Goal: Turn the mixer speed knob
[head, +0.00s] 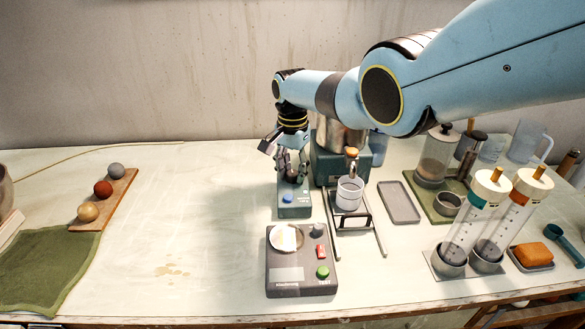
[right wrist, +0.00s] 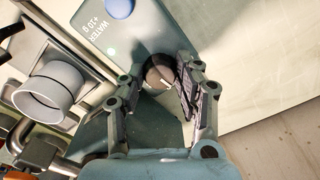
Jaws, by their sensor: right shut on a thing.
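The speed knob (right wrist: 158,72) is dark and round with a pale pointer mark, in the right wrist view. It sits on a grey-green control box (right wrist: 125,35), which also has a blue button (right wrist: 120,7) and the label "WATER +10 g". My right gripper (right wrist: 162,80) reaches down over the box with its fingers on either side of the knob, shut on it. In the head view my right gripper (head: 292,163) is at the back end of the box (head: 294,211) and hides the knob. My left gripper is not in view.
The green mixer body (head: 325,168) with its steel vessel stands just right of the gripper. A white cup (head: 349,193) sits on a stand there. A dark panel (head: 301,275) with a dish and buttons lies in front. The table's left middle is clear.

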